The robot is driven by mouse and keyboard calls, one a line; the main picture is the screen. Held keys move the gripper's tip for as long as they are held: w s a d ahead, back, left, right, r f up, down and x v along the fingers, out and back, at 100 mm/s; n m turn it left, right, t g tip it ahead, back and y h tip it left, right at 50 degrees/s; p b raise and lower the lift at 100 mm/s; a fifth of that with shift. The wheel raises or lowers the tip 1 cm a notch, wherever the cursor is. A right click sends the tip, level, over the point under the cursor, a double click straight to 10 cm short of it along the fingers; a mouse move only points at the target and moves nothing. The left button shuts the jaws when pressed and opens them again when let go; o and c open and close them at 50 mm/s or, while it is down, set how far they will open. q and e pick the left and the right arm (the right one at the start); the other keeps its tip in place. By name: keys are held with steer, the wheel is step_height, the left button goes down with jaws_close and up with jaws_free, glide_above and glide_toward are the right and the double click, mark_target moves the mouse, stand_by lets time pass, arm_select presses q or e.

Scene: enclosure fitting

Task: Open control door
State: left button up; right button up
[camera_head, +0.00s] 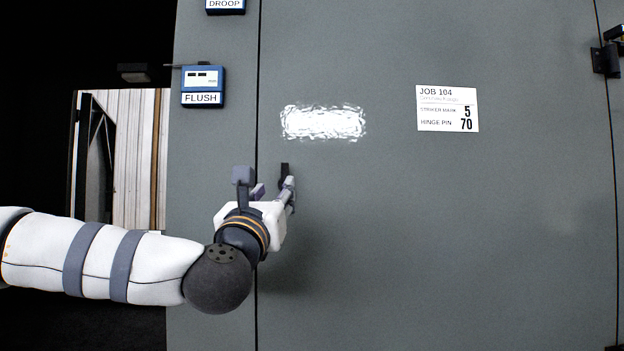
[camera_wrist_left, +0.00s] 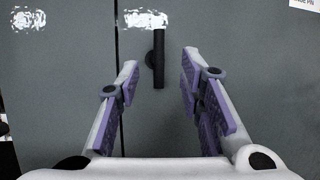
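The grey control door (camera_head: 520,220) is shut in the head view, with a dark seam down its left edge. A short black upright handle (camera_head: 284,171) stands on the door just right of that seam. My left gripper (camera_head: 274,189) is in front of the handle and partly covers it. In the left wrist view, the handle (camera_wrist_left: 159,62) lies between the two purple-padded fingers of the left gripper (camera_wrist_left: 158,72), with a gap on each side. That gripper is open and holds nothing. My right gripper is not in view.
A white label (camera_head: 447,108) reading JOB 104, striker mark 5, hinge pin 70, is on the door. A blue gauge (camera_head: 202,86) marked FLUSH is on the frame left of the seam. A black hinge (camera_head: 606,60) is at the door's right edge.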

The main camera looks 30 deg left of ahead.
mark_target(284, 175)
arm_select(q)
steer(key=x, duration=1)
steer(key=shift+w+a+r, duration=0.1)
steer(key=shift+w+a, duration=0.1)
steer(key=shift+c, duration=0.5)
jaws_close()
